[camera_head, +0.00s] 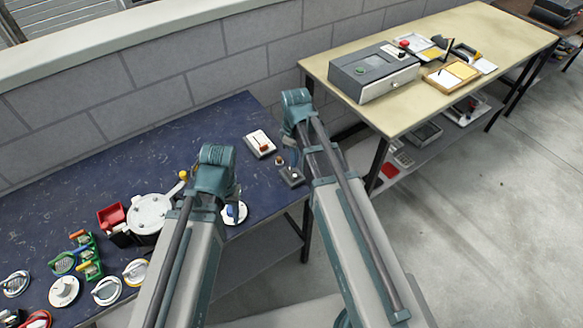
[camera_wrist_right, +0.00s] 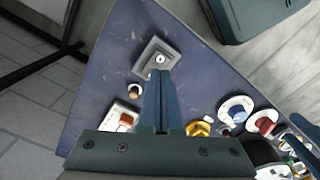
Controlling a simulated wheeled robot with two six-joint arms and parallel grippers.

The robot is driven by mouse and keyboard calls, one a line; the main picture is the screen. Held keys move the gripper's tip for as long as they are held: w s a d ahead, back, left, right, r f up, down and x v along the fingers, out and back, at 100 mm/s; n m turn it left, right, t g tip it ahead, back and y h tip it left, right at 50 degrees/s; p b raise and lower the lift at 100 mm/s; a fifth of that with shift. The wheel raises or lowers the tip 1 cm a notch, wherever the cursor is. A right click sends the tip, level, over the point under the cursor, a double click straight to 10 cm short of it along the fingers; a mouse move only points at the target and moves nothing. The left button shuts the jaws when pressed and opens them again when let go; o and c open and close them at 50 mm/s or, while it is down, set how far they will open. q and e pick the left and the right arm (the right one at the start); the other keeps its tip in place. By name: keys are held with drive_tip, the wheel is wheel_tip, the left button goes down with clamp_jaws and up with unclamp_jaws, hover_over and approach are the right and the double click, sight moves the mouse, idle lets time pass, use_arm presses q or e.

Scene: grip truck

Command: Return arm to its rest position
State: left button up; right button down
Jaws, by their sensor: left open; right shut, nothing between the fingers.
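My right arm reaches out over the right end of the dark blue table. Its gripper (camera_wrist_right: 160,75) shows in the right wrist view with both fingers together and nothing between them. The fingers point toward a small grey key-switch box (camera_wrist_right: 157,58), which also stands near the table's edge in the head view (camera_head: 291,176). My left gripper (camera_head: 236,195) is mostly hidden behind the teal end of its arm, over the table near a round white-based switch (camera_head: 233,213). It is open, and I see nothing held in it.
The blue table (camera_head: 130,165) carries a white rocker switch (camera_head: 260,143), a white round device (camera_head: 150,213), a red box (camera_head: 111,215) and several dials at the left. A cream table (camera_head: 480,40) with a grey box (camera_head: 374,73) stands at the right. A block wall is behind.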

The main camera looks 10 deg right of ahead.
wheel_tip(320, 180, up, 2)
drive_tip(key=shift+p, duration=0.7)
drive_tip(key=s+a+m+h, duration=0.1)
drive_tip(key=s+a+m, duration=0.5)
drive_tip(key=s+a, duration=0.4)
drive_tip(key=s, duration=0.4)
drive_tip(key=shift+s+a, duration=0.15)
drive_tip(key=shift+a, duration=0.1)
drive_tip(key=shift+r, duration=0.1)
